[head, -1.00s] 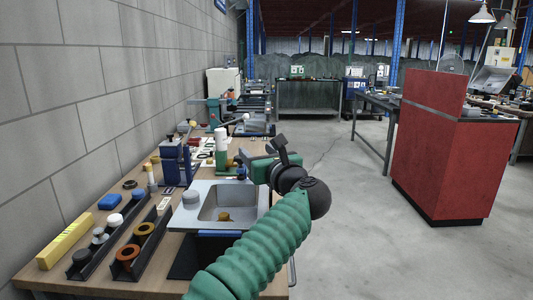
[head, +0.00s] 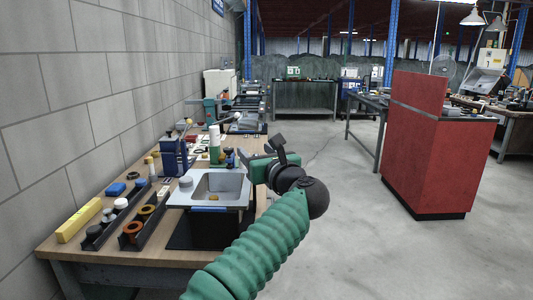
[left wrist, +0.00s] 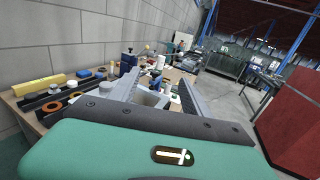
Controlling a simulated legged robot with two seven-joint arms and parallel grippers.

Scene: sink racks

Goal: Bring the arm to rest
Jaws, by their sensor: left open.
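My left gripper (head: 262,164) is at the end of my green arm, at the right edge of the workbench in the head view. In the left wrist view, its two grey fingers (left wrist: 158,97) stand apart with nothing held between them. The grey sink (head: 205,203) sits on the bench just left of the gripper, with a small orange-brown item (head: 213,197) in its basin. The sink is partly hidden behind the fingers in the left wrist view. My right gripper does not show in either view.
Two dark racks hold round parts, with orange rings (head: 133,229) in the nearer one. A yellow bar (head: 77,220) lies by the wall. A blue press (head: 173,156) stands behind the sink. A red cabinet (head: 425,155) stands at right, with open floor (head: 350,220) between.

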